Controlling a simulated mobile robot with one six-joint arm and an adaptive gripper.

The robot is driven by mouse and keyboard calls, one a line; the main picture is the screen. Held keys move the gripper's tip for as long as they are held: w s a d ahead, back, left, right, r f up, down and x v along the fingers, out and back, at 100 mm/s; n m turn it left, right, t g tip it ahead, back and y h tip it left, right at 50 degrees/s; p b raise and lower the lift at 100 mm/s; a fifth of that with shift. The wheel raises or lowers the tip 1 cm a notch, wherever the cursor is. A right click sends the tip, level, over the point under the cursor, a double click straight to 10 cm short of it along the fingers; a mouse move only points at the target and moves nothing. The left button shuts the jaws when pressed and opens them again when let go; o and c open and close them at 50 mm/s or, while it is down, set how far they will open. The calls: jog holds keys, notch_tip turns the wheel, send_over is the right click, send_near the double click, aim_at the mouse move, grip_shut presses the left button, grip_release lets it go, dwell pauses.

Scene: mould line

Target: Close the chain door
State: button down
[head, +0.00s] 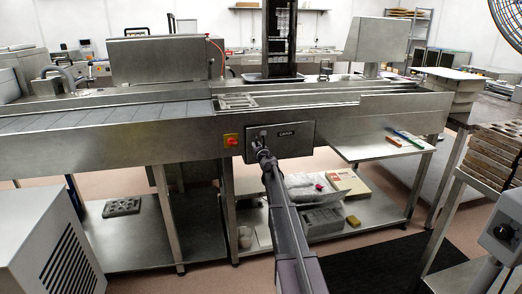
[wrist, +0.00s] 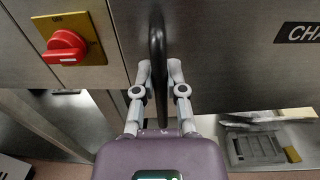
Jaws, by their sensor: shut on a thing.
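The chain door (head: 295,138) is a grey metal panel on the front of the mould line, with a dark label at its upper right. In the head view it looks flush or nearly flush with the machine front; I cannot tell whether a gap is left. In the wrist view the door (wrist: 225,50) fills the upper right, with a black vertical handle (wrist: 158,65) near its left edge. My gripper (wrist: 160,75) is shut on this handle, one finger on each side. In the head view my gripper (head: 264,150) is small and partly hides the handle.
A red rotary switch (wrist: 66,46) on a yellow plate sits just left of the door; it also shows in the head view (head: 231,141). A lower shelf (head: 370,215) below holds a grey crate and bags. A side shelf (head: 375,150) juts out at the right.

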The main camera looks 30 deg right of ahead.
jog(key=shift+w+d, duration=0.2)
jog(key=shift+w, duration=1.35)
jog(key=c, duration=0.7)
grip_release()
jog(key=shift+w, duration=0.1)
jog(key=shift+s+a, duration=0.1)
jog(key=shift+s, duration=0.1)
jog(key=s, duration=0.4)
jog(key=s+a, duration=0.1)
jog(key=s, duration=0.2)
jog(key=s+a, duration=0.1)
jog(key=s, duration=0.3)
jog(key=shift+s, duration=0.3)
